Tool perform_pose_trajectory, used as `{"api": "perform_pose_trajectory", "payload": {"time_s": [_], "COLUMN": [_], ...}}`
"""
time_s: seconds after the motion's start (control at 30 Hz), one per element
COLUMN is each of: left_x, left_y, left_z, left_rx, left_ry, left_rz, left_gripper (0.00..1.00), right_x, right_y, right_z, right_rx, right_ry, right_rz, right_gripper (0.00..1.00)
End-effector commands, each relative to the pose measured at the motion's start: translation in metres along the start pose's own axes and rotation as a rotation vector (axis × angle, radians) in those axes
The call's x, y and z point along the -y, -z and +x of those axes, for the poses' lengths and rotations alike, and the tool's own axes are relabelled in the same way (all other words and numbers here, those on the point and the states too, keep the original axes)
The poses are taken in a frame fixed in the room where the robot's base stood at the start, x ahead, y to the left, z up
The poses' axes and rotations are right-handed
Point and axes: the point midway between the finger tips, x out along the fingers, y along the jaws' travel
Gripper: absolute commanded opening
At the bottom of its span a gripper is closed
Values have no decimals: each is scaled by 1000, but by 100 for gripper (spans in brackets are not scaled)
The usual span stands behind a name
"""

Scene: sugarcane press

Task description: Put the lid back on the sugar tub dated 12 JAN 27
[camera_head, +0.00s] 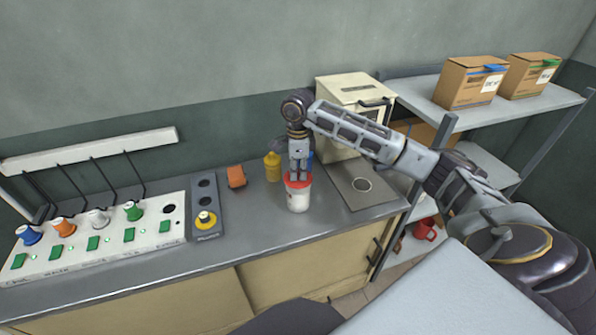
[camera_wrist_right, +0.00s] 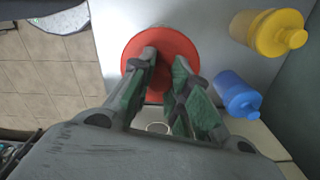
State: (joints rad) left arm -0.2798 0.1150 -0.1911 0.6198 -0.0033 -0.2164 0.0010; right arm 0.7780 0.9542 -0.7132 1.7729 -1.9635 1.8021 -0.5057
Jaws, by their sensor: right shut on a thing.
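A white tub (camera_head: 298,201) stands upright on the counter, left of the metal plate. No date can be read on it at this size. A round red lid (camera_head: 292,182) is at the tub's top, and it also shows from above in the right wrist view (camera_wrist_right: 168,38). I cannot tell whether it is seated on the rim or just above it. My right gripper (camera_head: 299,178) points straight down from above the tub and is shut on the lid, its fingers over the lid's middle. My left gripper is not in view.
A yellow bottle (camera_head: 272,166) and a blue bottle (camera_wrist_right: 238,95) stand close behind the tub. An orange block (camera_head: 236,177) and a grey holder (camera_head: 205,190) are to the left. A cream machine (camera_head: 350,92) stands behind right. Boxes (camera_head: 470,82) sit on the right shelf.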

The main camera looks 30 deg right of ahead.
Motion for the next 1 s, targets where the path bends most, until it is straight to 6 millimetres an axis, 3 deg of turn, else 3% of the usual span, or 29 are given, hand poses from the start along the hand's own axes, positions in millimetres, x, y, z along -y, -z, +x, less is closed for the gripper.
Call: {"api": "perform_pose_trajectory", "payload": {"time_s": [0.2, 0.23, 0.4, 0.63, 0.8, 1.0], "left_x": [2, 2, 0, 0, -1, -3], "left_y": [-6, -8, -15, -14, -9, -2], "left_z": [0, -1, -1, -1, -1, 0], "left_rx": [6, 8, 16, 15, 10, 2], "left_ry": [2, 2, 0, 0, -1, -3], "left_rz": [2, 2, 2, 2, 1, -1], "left_gripper": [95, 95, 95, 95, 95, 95], "right_x": [0, 0, 0, 0, 0, 0], "right_y": [0, 0, 0, 0, 0, 0], "right_z": [0, 0, 0, 0, 0, 0], "right_rx": [0, 0, 0, 0, 0, 0], "right_ry": [1, 1, 1, 1, 1, 1], "right_rz": [0, 0, 0, 0, 0, 0], "right_gripper": [0, 19, 41, 43, 64, 64]}}
